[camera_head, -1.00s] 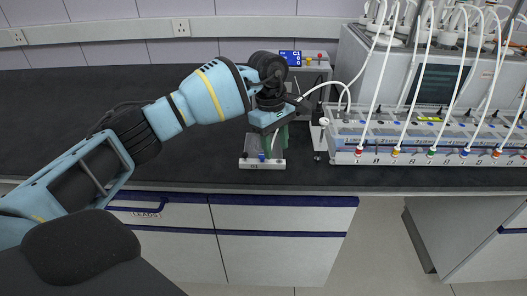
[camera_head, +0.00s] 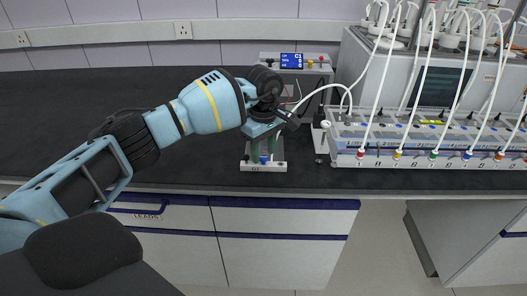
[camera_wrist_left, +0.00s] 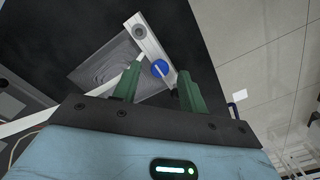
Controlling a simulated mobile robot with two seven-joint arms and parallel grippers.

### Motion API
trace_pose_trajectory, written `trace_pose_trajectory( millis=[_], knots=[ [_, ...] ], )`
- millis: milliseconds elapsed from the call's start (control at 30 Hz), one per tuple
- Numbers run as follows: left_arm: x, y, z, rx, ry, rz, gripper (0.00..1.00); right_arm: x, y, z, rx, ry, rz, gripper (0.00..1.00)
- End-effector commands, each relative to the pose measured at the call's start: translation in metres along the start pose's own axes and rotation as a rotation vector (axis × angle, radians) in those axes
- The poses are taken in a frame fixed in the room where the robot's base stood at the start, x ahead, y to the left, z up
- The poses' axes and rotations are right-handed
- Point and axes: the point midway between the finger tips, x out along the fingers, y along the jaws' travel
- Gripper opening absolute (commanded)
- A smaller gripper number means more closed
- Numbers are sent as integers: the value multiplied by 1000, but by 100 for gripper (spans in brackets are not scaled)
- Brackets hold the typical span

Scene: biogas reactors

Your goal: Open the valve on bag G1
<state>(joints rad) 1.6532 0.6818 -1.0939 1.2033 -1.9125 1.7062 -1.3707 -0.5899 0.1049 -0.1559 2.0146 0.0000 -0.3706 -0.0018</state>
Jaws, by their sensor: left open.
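Bag G1 is a flat grey bag (camera_wrist_left: 105,62) with a white front strip (camera_head: 262,169) that carries the label. It lies on the dark bench and is mostly hidden under my left gripper in the head view. Its small blue valve (camera_wrist_left: 159,68) sits on the strip, and it also shows in the head view (camera_head: 263,160). My left gripper (camera_head: 263,150) points down over the bag from behind the strip. In the left wrist view its green fingers (camera_wrist_left: 161,82) stand apart, one on each side of the valve. I cannot tell whether they touch it. My right gripper is out of view.
A grey box with a blue display (camera_head: 291,61) stands just behind the gripper. A long rack with white tubes and coloured valves (camera_head: 430,150) is close on the right. The bench's front edge (camera_head: 230,189) is near the bag. The left of the bench is clear.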

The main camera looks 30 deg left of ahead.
Motion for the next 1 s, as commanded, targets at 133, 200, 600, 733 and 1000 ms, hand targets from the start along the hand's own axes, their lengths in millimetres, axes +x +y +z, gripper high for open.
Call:
trace_pose_trajectory(
  millis=[133,200,600,733,1000],
  knots=[
    [8,0,0,1,0,1,43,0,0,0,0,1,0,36],
    [9,0,0,1,0,1,43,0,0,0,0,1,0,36],
    [9,0,0,1,-1,1,16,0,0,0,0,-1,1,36],
    [9,0,0,1,-1,1,0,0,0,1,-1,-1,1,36],
    [8,0,0,-25,-1,1,0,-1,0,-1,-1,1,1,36]
  ],
)
